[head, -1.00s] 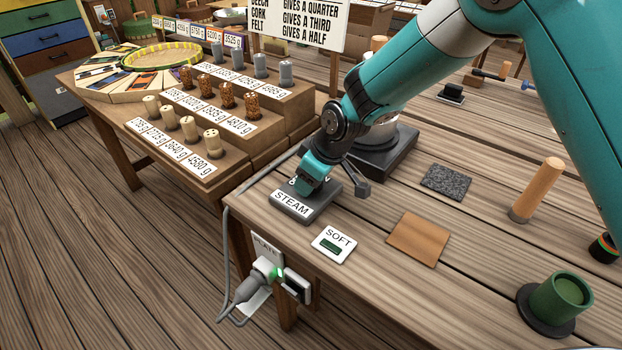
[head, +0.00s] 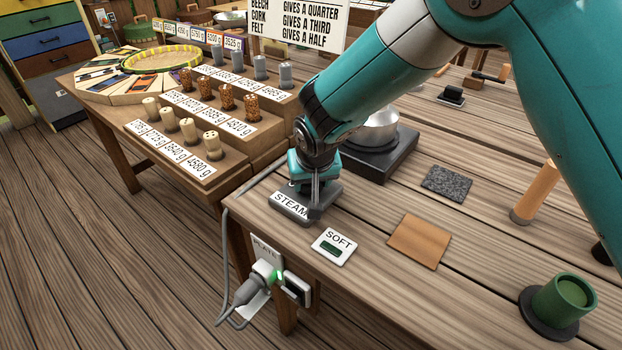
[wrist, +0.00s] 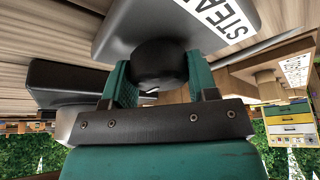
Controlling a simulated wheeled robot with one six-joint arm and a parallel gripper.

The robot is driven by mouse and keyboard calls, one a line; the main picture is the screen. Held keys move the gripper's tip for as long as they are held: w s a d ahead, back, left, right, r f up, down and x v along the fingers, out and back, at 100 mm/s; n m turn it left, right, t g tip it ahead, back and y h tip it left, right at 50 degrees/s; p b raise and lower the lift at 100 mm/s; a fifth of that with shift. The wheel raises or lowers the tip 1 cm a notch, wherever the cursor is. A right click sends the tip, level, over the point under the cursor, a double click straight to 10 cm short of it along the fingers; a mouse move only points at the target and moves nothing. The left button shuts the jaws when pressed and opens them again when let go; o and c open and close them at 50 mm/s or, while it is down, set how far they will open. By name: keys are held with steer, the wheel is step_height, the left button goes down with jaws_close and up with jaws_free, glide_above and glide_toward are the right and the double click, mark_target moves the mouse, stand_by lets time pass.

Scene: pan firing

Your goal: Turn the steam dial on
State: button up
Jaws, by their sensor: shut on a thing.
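The steam dial's dark base with its white STEAM label (head: 289,205) sits at the near left corner of the workbench. In the wrist view the round black dial knob (wrist: 159,62) stands on the dark base (wrist: 150,22). My gripper (head: 312,190) is over the base, and its two teal fingers (wrist: 160,80) are on either side of the knob, shut on it. In the head view the gripper hides the knob. I cannot tell the dial's setting.
A hot plate (head: 385,160) with a metal pan (head: 378,128) stands just behind the dial. A SOFT display (head: 334,246), brown pad (head: 419,241), dark grey pad (head: 447,184) and green cup (head: 562,300) lie to the right. A stepped rack with several plugs stands left.

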steer(key=shift+m+h, duration=0.3)
steer(key=shift+m, duration=0.3)
steer(key=o, duration=0.9)
steer(key=v, duration=1.7)
steer(key=shift+s+r+b, duration=0.1)
steer(key=shift+r+b, duration=0.1)
steer(key=shift+b, duration=0.2)
steer(key=shift+d, duration=0.15)
